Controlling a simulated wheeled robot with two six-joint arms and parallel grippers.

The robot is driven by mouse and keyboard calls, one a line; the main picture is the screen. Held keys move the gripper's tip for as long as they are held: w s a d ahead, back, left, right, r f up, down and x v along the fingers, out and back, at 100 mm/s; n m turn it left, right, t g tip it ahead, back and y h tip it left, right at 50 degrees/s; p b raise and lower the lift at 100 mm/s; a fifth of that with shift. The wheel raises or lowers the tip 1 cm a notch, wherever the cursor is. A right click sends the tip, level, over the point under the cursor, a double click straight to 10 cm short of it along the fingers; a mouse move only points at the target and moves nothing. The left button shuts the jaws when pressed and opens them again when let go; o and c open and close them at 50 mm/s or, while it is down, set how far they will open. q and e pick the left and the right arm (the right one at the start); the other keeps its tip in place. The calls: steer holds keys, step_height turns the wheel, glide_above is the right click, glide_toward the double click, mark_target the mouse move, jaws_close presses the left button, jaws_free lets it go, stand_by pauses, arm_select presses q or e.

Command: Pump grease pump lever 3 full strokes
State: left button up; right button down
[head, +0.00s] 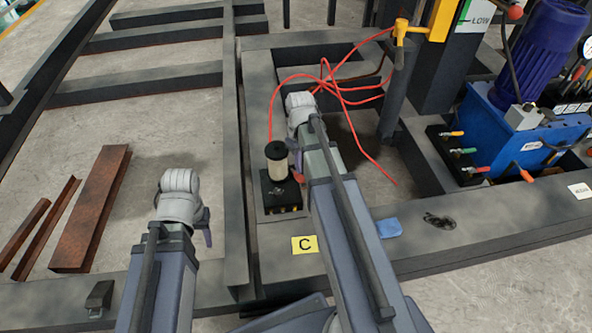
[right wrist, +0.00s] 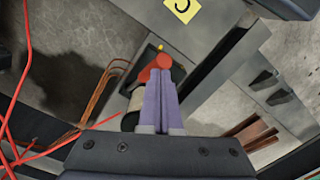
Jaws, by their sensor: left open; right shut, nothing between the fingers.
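The grease pump stands on the dark steel frame in the middle of the head view, with a cream reservoir (head: 277,160) on a black base (head: 280,196). Its lever shows a red knob (head: 297,177). In the right wrist view the red knob (right wrist: 165,61) lies just at the tips of my right gripper (right wrist: 161,76), whose fingers are shut and empty; contact cannot be told. The reservoir (right wrist: 134,103) is partly hidden beside the fingers. In the head view my right arm covers part of the pump's right side. My left gripper (head: 207,228) is open and empty, left of the pump, mostly hidden by its wrist.
Red hoses (head: 345,90) loop behind the pump. A yellow label C (head: 304,245) is on the frame in front. A blue hydraulic unit (head: 510,135) stands at right, a blue cloth (head: 389,228) on the frame. Rusty steel pieces (head: 92,210) lie at left.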

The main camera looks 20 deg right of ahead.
mark_target(301, 182)
steer(key=shift+s+a+f+b, duration=0.15)
steer(key=shift+s+f+b, duration=0.35)
steer(key=shift+f+b, duration=0.05)
stand_by(0.4)
steer(key=shift+s+a+f+b, duration=0.1)
steer(key=shift+s+f+b, duration=0.35)
steer(key=shift+f+b, duration=0.05)
steer(key=shift+s+a+f+b, duration=0.1)
steer(key=shift+s+f+b, duration=0.35)
steer(key=shift+f+b, duration=0.05)
steer(key=shift+f, duration=0.1)
steer(key=shift+s+a+f+b, duration=0.1)
steer(key=shift+s+f+b, duration=0.35)
steer(key=shift+b, duration=0.15)
steer(key=shift+f, duration=0.15)
